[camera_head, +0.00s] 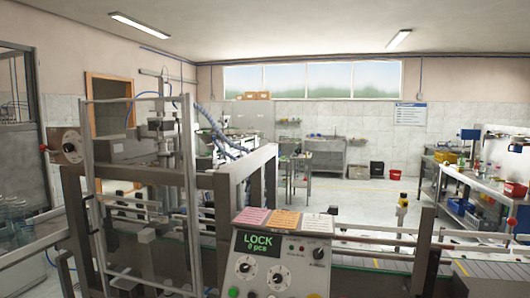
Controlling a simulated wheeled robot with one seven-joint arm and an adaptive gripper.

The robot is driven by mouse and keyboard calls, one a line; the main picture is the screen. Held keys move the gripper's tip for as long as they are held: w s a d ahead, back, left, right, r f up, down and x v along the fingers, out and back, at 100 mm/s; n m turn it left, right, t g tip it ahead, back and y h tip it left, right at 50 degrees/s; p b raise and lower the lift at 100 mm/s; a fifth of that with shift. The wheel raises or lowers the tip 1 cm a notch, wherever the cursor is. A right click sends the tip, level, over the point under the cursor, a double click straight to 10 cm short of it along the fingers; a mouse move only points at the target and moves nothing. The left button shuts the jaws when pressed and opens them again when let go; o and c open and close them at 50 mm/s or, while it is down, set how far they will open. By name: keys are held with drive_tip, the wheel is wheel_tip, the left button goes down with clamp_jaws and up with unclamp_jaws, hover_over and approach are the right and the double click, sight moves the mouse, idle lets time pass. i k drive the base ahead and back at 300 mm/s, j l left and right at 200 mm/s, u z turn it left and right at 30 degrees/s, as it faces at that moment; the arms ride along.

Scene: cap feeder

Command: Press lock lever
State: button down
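A grey control panel (280,262) stands at the front centre. Its dark display (259,245) reads "LOCK" and "0 pcs" in green. Below the display are two round dials (246,266) and small buttons. A dark knob (318,253) is at the panel's upper right. I cannot tell which part is the lock lever. My gripper is not in view.
A tall metal machine frame (188,190) fills the left front. A conveyor (375,262) with rails runs to the right behind the panel. Coloured cards (286,221) lie on the panel top. A cluttered workbench (485,185) stands at right.

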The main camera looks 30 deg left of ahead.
sight(43, 147)
drive_tip(key=u, duration=2.15)
drive_tip(key=i+j, duration=0.1)
drive_tip(key=i, duration=2.65)
drive_tip(key=j, duration=0.05)
